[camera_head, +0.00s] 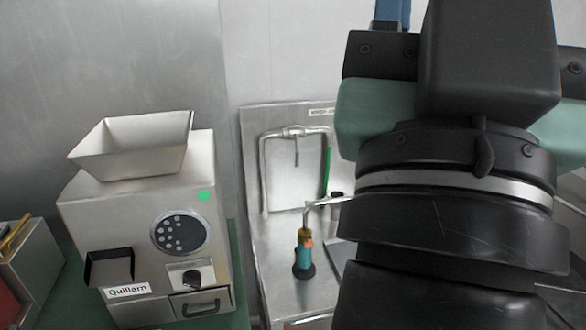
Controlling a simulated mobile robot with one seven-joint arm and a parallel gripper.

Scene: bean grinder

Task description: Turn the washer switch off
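No part in view is labelled as a washer switch, so I cannot tell which one it is. A steel washer-like stand (256,240) with a bent-pipe frame (263,170) stands in the middle; a green upright bar (327,168) is on the frame's right side. A small teal, orange and black fitting with a bent spout (304,252) stands on its deck.
A grey box (35,262) is at the far left edge. A grey wall is behind.

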